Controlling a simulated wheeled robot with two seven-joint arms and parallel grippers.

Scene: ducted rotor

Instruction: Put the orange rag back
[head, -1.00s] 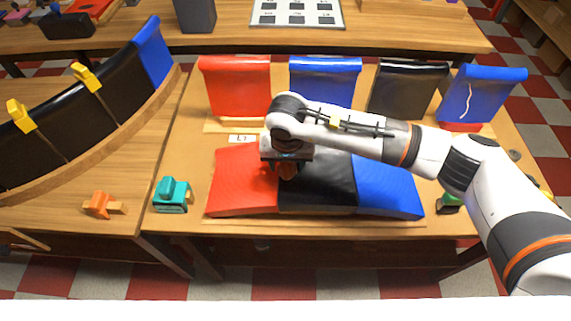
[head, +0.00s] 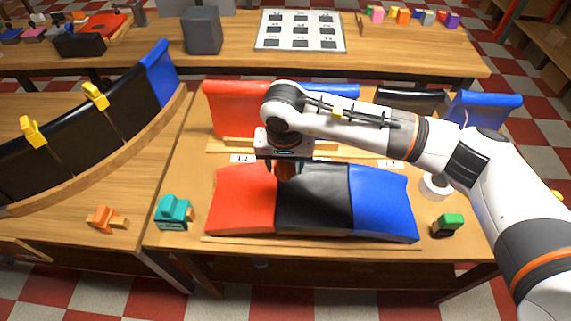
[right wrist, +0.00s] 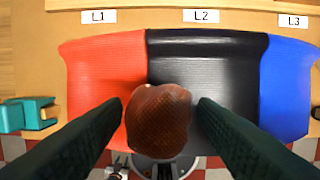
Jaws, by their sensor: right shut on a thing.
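The orange rag (right wrist: 158,120) looks brownish-orange and bunched in the right wrist view, between the two dark fingers. In the head view a small part of the rag (head: 287,172) shows under my right gripper (head: 286,168). My right gripper is shut on it, and the rag appears over the red panel (head: 243,200) and black panel (head: 313,200) near their seam. I cannot tell whether the rag touches the panels. My left gripper is not in view.
A blue panel (head: 382,203) lies right of the black one. Labels L1, L2 and L3 stand behind them, before upright panels. A teal clamp-like tool (head: 174,212) is at left, a green-topped block (head: 448,225) and white ring (head: 435,186) at right.

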